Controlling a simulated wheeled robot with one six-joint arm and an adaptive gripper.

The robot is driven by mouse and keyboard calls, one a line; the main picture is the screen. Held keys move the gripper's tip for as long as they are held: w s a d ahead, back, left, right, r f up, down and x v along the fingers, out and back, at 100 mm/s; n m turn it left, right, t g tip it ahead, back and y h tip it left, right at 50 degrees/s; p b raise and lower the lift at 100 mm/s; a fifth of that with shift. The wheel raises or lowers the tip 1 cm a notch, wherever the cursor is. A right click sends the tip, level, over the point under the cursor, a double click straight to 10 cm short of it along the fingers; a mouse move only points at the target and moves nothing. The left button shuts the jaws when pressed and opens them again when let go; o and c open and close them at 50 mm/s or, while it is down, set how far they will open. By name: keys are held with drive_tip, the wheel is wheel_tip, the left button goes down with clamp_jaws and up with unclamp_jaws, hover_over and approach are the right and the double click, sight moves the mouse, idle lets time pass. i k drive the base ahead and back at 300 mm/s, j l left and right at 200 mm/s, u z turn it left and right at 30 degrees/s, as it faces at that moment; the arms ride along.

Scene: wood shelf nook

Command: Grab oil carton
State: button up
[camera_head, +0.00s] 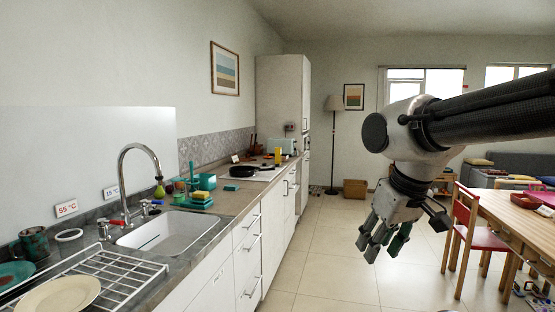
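A small upright yellow item (277,156) stands far along the counter, at the right edge by the cooktop. It may be the oil carton, but it is too small to tell for sure. My gripper (383,243) hangs in the air at right of centre, pointing down over the floor. Its fingers look spread, with nothing between them. It is well apart from the counter and from the yellow item.
The counter (232,203) runs along the left wall, with a sink (168,232), a dish rack (98,272) and a cooktop (250,172). A red chair (470,238) and a wooden table (510,212) stand at right. The tiled floor (330,235) between is clear.

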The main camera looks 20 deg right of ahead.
sight(278, 150)
drive_tip(key=i+l+z, duration=0.3)
drive_tip(key=i+l, duration=0.15)
drive_tip(key=i+l+z, duration=0.25)
drive_tip(key=i, duration=0.45)
drive_tip(key=i+l+z, duration=0.3)
drive_tip(key=i, duration=0.3)
drive_tip(key=i+z, duration=0.3)
drive_tip(key=i, duration=0.3)
drive_tip(key=i+u, duration=0.1)
drive_tip(key=i, duration=0.8)
drive_tip(key=i+l+u, duration=0.1)
drive_tip(key=i, duration=0.85)
drive_tip(key=i+j+u, duration=0.1)
drive_tip(key=i+u, duration=0.6)
drive_tip(key=i, duration=0.15)
drive_tip(key=i+l+u, duration=0.2)
drive_tip(key=i+u, duration=0.15)
drive_tip(key=i, duration=0.05)
